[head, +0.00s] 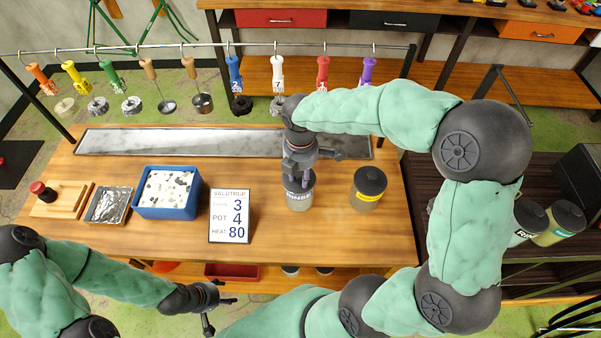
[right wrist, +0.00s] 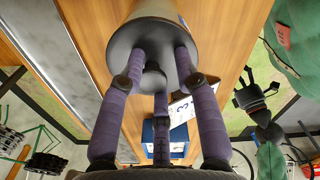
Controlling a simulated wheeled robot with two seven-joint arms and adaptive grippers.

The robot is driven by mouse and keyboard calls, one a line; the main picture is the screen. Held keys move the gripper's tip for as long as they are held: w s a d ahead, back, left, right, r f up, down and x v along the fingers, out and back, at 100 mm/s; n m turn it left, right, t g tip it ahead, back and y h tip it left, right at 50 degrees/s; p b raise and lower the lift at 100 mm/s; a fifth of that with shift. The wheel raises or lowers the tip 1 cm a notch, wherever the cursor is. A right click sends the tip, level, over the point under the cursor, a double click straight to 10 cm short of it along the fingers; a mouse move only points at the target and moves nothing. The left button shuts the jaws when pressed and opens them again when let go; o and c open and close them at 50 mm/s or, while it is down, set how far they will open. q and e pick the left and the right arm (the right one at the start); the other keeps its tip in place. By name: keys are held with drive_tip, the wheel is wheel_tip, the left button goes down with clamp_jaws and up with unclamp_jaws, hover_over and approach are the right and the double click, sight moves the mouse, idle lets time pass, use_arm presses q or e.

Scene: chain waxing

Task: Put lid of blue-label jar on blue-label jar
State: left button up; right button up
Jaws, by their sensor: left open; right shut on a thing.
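The blue-label jar (head: 300,202) stands upright on the wooden table, with lettering on its pale body. My right gripper (head: 299,182) is directly above it, pointing down. In the right wrist view my right gripper (right wrist: 154,68) is shut on the dark round lid (right wrist: 150,42), its fingers around the knob. The lid lies in line with the jar's pale body (right wrist: 168,9) and looks to be on or very close to its mouth; a small gap cannot be ruled out. My left gripper (head: 222,311) is open and empty, low in front of the table.
A yellow-label jar (head: 367,193) with a black lid stands to the right. A sign (head: 230,216), blue bin (head: 167,213) and metal tray (head: 107,205) are to the left. A long grey tray (head: 180,142) lies behind, below a rail of hanging tools (head: 277,75).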

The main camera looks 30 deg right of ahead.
sight(301, 175)
drive_tip(key=o, duration=1.1)
wheel_tip(301, 175, up, 12)
